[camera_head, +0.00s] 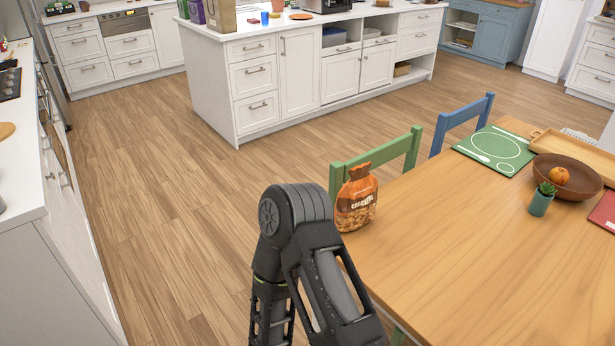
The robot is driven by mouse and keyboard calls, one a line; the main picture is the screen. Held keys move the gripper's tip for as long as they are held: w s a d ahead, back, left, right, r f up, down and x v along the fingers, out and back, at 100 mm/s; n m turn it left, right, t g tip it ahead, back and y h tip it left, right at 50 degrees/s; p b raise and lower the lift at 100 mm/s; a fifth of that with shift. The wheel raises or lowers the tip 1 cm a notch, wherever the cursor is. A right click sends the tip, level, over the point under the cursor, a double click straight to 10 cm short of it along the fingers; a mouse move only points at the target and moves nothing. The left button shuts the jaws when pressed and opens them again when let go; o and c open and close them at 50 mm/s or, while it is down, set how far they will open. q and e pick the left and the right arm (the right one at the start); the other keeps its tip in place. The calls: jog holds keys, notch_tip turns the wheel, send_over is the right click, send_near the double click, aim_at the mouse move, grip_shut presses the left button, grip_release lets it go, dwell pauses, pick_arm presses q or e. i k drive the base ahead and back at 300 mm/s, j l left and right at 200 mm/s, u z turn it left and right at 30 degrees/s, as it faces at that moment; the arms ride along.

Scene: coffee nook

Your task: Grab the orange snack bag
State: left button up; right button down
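The orange snack bag (356,200) stands upright at the left edge of the wooden table (470,255), close to the green chair. It has a gathered top and a printed front. A black arm of mine rises from the bottom middle, just left of the bag and partly in front of the table's near left edge. I cannot tell which of my arms it is. Neither of my grippers shows in this view. Nothing is seen holding the bag.
A green chair (378,154) and a blue chair (464,119) stand behind the table edge. A brown bowl (583,182) with an orange fruit, a small potted plant (541,200) and a green placemat (496,150) are on the table. A white island (215,80) stands behind open floor.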

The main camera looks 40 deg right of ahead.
aim_at(356, 204)
jog(key=i, duration=1.45)
jog(key=z, duration=3.5)
